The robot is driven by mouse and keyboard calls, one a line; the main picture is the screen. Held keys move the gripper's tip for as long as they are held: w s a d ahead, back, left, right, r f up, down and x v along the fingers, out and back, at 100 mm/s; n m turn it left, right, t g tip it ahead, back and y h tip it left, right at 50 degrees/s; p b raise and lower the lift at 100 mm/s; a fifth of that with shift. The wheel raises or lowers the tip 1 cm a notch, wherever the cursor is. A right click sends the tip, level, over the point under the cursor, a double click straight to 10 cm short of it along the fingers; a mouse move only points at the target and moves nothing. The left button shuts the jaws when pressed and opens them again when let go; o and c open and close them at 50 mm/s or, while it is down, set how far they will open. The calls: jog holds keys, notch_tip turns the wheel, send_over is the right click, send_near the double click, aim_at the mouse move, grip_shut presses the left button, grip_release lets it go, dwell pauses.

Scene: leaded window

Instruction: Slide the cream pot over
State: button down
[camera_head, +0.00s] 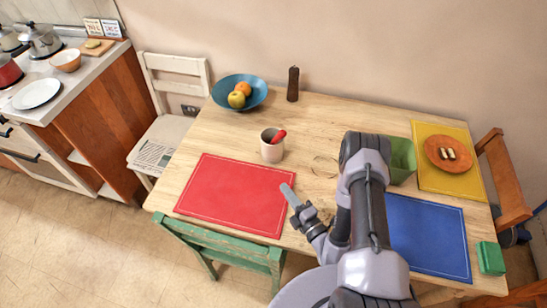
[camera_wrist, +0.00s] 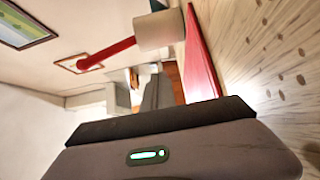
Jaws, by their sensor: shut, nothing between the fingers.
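The cream pot (camera_head: 271,152) stands upright on the wooden table, just beyond the top right corner of the red mat (camera_head: 225,195). A red-handled utensil (camera_head: 279,136) leans out of it. In the wrist view the picture is turned on its side; the pot (camera_wrist: 157,30) shows near the top with the red handle (camera_wrist: 105,52) pointing left. My gripper (camera_head: 286,189) is shut and empty over the right edge of the red mat, on the near side of the pot and apart from it. The gripper's dark end (camera_wrist: 160,120) fills the bottom of the wrist view.
A blue fruit bowl (camera_head: 255,101) and a dark pepper mill (camera_head: 293,84) stand at the back. A green container (camera_head: 404,160) is partly hidden by my arm. A blue mat (camera_head: 430,235), a yellow mat with an orange plate (camera_head: 437,161) and a green box (camera_head: 491,258) are at right.

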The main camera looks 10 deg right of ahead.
jog(key=b, duration=0.3)
send_near(267, 151)
jog(key=a, duration=0.1)
jog(key=w+a, duration=0.1)
jog(key=a, duration=0.1)
jog(key=shift+w+a+f, duration=0.15)
jog(key=shift+w+a, duration=0.05)
jog(key=shift+a, duration=0.1)
jog(key=w, duration=0.1)
jog(key=w+d, duration=0.1)
jog(key=w, duration=0.1)
jog(key=shift+d+b, duration=0.3)
jog(key=shift+b, duration=0.05)
jog(key=shift+w+d, duration=0.1)
jog(key=shift+w, duration=0.25)
